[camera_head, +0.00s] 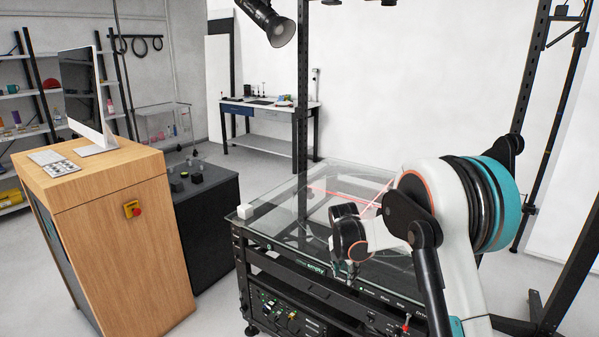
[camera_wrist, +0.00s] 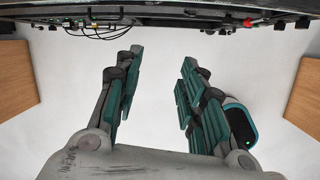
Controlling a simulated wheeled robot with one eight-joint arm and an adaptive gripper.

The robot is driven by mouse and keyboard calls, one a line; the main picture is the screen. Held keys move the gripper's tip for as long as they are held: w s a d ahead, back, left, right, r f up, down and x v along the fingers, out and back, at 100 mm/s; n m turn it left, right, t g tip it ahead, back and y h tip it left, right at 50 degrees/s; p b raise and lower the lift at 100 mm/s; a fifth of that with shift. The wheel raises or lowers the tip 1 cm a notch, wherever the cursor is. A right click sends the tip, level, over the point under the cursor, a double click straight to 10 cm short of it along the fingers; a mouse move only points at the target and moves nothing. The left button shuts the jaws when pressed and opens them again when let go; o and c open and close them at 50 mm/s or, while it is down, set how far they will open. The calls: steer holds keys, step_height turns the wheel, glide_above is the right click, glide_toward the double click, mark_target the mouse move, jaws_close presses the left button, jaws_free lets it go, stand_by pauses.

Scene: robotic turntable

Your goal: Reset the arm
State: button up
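My gripper (camera_wrist: 158,85) shows in the wrist view with its two teal-padded fingers spread apart. It is open and nothing is between the fingers. In the wrist view it hangs over pale floor, with the dark edge of the turntable frame across the top. In the head view my white and teal arm is bent at the right, and its wrist end is in front of the glass-topped turntable table (camera_head: 285,205). The fingers are hard to make out there.
A wooden cabinet (camera_head: 110,235) with a monitor (camera_head: 80,90) and a red stop button stands at the left. A dark box (camera_head: 207,215) stands between cabinet and table. Black posts rise around the table. A lamp (camera_head: 270,22) hangs above. Shelves and a workbench (camera_head: 268,108) are behind.

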steer(key=s+d+r+m+t+b, duration=0.1)
steer(key=s+d+r+m+t, duration=0.15)
steer(key=s+r+m, duration=1.3)
steer(key=s+d+r+m+t+y+b, duration=0.1)
steer(key=s+m, duration=1)
steer(key=s, duration=1.4)
step_height(320, 180, up, 2)
steer(key=shift+r+t, duration=0.2)
steer(key=shift+t, duration=0.35)
